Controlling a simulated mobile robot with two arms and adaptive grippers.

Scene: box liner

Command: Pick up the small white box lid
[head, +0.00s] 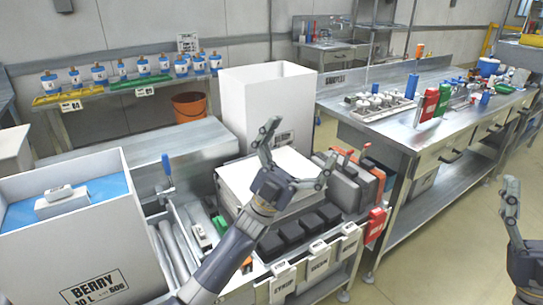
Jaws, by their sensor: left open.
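No object shows between the fingers. My right gripper (511,215) is at the right edge, partly cut off and away from the bench; its opening does not show clearly.
A tall white box (266,100) stands just behind the white piece. A white BERRY box (90,250) with blue inside stands at the left. Black blocks (293,232) sit in front, and grey and red items (355,178) to the right. A steel bench (400,132) lies beyond.

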